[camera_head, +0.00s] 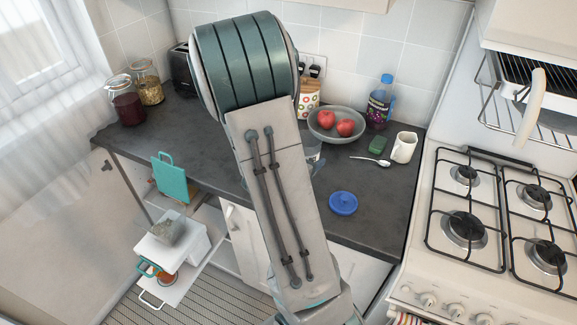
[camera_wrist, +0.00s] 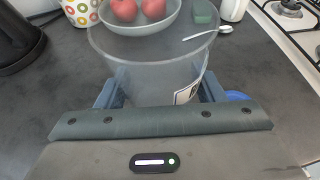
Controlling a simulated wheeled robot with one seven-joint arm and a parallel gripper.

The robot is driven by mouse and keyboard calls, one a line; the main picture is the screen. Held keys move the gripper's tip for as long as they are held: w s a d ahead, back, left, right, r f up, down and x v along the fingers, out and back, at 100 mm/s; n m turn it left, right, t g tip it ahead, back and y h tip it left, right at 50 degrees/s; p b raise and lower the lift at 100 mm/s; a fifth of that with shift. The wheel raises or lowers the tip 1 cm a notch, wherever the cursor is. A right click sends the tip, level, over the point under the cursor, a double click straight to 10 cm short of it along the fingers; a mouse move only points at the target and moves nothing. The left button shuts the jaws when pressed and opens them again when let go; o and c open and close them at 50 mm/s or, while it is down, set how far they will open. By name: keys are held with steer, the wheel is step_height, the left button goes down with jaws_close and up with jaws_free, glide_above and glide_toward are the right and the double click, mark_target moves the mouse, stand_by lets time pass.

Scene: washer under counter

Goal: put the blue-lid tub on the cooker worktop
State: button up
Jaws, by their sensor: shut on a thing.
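The tub (camera_wrist: 150,72) is clear, has a label on its side and stands open at the top in the wrist view. My gripper (camera_wrist: 160,90) is shut on it, with one blue-grey finger on each side. In the head view my arm hides the gripper and most of the tub; a clear bit of the tub (camera_head: 313,153) shows right of the arm. A round blue lid (camera_head: 343,203) lies apart on the dark worktop (camera_head: 375,225); its edge also shows in the wrist view (camera_wrist: 236,96). I cannot tell whether the tub touches the worktop.
A bowl of red fruit (camera_head: 336,125), a spoon (camera_head: 370,161), a green sponge (camera_head: 378,145), a white mug (camera_head: 404,147) and a bottle (camera_head: 380,102) stand toward the back. The gas cooker (camera_head: 433,275) is at right. Jars (camera_head: 127,103) stand at left. Worktop around the lid is clear.

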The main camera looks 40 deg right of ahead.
steer(key=w+f, duration=0.1)
steer(key=w+a+f+p, duration=0.1)
steer(key=w, duration=0.1)
steer(key=w+a+f, duration=0.1)
steer(key=w, duration=0.1)
steer(key=shift+w+a+f+p, duration=0.2)
steer(key=shift+f+p, duration=0.05)
steer(key=shift+p, duration=0.05)
steer(key=shift+f+p, duration=0.5)
steer(key=shift+f, duration=1.5)
steer(key=shift+f, duration=0.2)
steer(key=o, duration=1.5)
